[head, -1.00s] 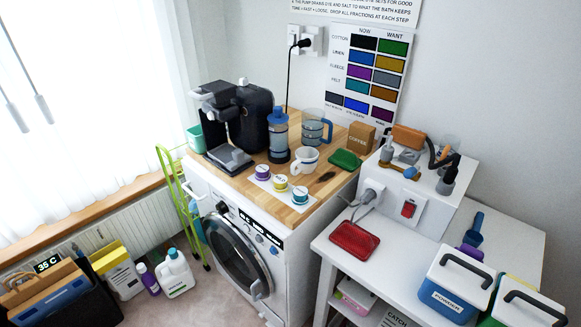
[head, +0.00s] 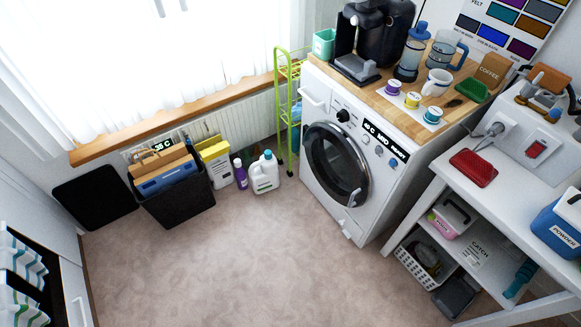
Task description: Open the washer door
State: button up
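The white front-loading washer (head: 328,107) stands under the wooden counter, right of centre in the head view. Its round door (head: 336,164) has dark glass and a dark and chrome rim, and it looks shut against the front. A small light-coloured handle (head: 352,199) sits at the door's lower right edge. A display and a dark knob are on the panel above the door. My gripper is not in view, so its distance from the door cannot be told.
Carpeted floor (head: 210,260) in front of the washer is clear. A green rack (head: 284,110), a white jug (head: 264,172) and a black bin (head: 180,202) stand left of it. A white shelf table (head: 440,170) stands close on the right. A cabinet (head: 40,235) is at far left.

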aim_at(359, 195)
jog(key=i+l+z, duration=0.2)
jog(key=z, duration=0.15)
jog(key=i+u, duration=0.7)
jog(key=u, duration=0.15)
